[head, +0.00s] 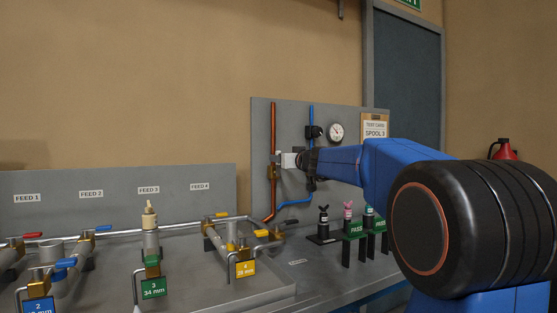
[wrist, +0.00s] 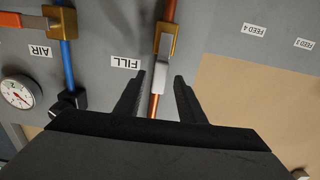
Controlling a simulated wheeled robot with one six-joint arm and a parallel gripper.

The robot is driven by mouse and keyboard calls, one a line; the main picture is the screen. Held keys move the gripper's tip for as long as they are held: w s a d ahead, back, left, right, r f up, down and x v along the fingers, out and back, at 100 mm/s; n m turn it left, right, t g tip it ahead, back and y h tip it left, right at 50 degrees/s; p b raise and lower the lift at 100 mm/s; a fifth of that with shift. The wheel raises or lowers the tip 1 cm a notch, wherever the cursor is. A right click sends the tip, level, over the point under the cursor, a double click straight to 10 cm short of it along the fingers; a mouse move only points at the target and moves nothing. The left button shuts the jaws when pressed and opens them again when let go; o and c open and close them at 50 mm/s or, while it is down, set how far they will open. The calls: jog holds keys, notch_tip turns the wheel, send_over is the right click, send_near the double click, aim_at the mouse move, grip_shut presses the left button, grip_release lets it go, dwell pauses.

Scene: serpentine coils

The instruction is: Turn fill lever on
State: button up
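The fill lever has a white grip (wrist: 160,78) on a metal arm, at a brass valve (wrist: 168,42) on the copper-orange pipe. A FILL label (wrist: 125,63) is beside it. In the wrist view the lever appears in line with the pipe. My gripper (wrist: 160,76) is open, with one dark finger on each side of the white grip and visible gaps between. In the head view my gripper (head: 303,160) is at the grey panel, close to the white grip (head: 288,160) and the brass valve (head: 272,173). My arm hides part of the panel.
An AIR valve with an orange handle (wrist: 32,20) sits on the blue pipe (wrist: 67,65), near a gauge (wrist: 18,92). On the bench are small black and pink fittings (head: 348,210) by green PASS stands (head: 355,230), and feed pipes with colored levers (head: 150,270) at left.

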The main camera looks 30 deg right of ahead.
jog(key=s, duration=1.4)
jog(key=shift+s+d, duration=0.25)
jog(key=shift+s, duration=0.05)
jog(key=shift+s, duration=0.1)
